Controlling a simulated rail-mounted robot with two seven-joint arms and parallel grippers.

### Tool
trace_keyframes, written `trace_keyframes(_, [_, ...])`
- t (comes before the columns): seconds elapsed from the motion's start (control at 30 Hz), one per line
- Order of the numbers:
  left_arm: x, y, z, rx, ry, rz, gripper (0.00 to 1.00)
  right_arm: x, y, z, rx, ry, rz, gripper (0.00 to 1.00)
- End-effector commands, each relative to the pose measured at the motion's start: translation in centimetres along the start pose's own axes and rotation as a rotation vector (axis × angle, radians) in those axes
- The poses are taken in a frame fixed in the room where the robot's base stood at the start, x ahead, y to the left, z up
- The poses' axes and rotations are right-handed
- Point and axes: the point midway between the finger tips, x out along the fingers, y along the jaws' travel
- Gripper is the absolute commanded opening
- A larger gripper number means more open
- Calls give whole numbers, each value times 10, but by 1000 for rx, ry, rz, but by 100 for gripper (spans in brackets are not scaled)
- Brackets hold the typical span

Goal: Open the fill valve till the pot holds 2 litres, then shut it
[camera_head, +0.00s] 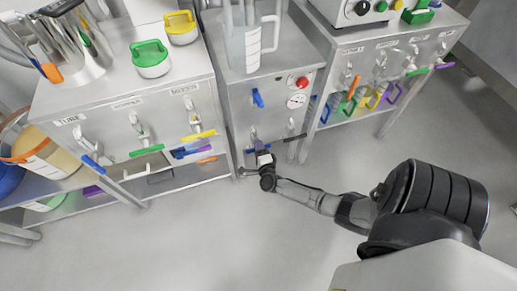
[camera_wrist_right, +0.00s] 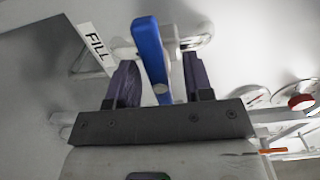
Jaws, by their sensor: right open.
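The fill valve's blue lever (camera_head: 257,97) is on the front panel of the middle cabinet. In the right wrist view the blue lever (camera_wrist_right: 150,50) stands beside a FILL label (camera_wrist_right: 97,45). My right gripper (camera_head: 263,151) is open and empty, low in front of that panel. In the wrist view the lever appears between its two dark fingers; in the head view the gripper is below the lever. I cannot tell the depth gap. A clear marked pot (camera_head: 250,48) with a handle stands on the cabinet under pipes; its level is too small to read. My left gripper is not in view.
A red knob (camera_head: 302,82) and a round gauge (camera_head: 296,101) are right of the lever. Side benches carry several coloured valve levers, including a green one (camera_head: 139,149). Green (camera_head: 150,55) and yellow-lidded (camera_head: 180,25) containers stand at left. The floor in front is clear.

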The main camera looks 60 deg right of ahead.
Motion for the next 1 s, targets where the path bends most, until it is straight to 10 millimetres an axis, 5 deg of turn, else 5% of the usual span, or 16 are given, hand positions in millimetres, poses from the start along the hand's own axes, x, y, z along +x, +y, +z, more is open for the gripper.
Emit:
trace_keyframes(0.07, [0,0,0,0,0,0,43,0,0,0,0,0,0,47])
trace_keyframes(0.57, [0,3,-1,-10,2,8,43,0,0,0,0,0,0,0])
trace_keyframes(1.0, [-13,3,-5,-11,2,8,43,-1,-2,1,-114,1,2,0])
